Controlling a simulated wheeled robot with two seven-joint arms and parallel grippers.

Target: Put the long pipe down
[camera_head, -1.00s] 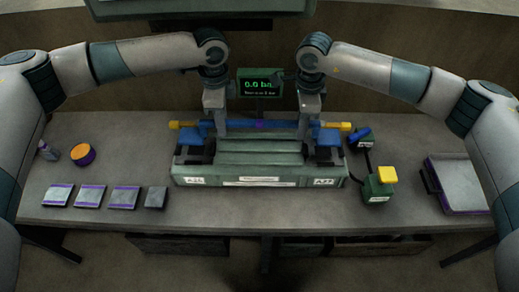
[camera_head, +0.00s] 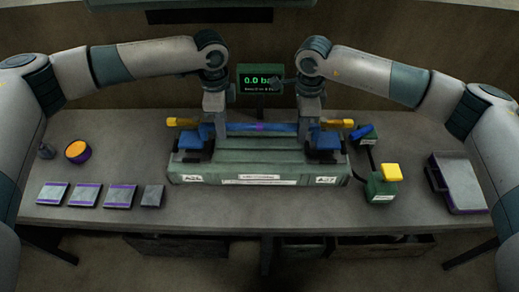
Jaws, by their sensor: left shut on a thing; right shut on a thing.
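The long pipe (camera_head: 260,127) is blue with a purple band near its middle and yellow ends. It lies level, left to right, at the green test bench (camera_head: 260,171). My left gripper (camera_head: 215,130) is shut on the pipe near its left end. My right gripper (camera_head: 305,130) is shut on it near its right end. The pipe is just above or between the blue clamp blocks, the left one (camera_head: 192,143) and the right one (camera_head: 325,142). I cannot tell whether it touches them.
A display (camera_head: 260,82) stands behind the bench. To the right are a green box with a yellow button (camera_head: 391,173) and a grey case (camera_head: 462,183). To the left are an orange-topped pot (camera_head: 78,151) and several flat plates (camera_head: 87,195). The table front is clear.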

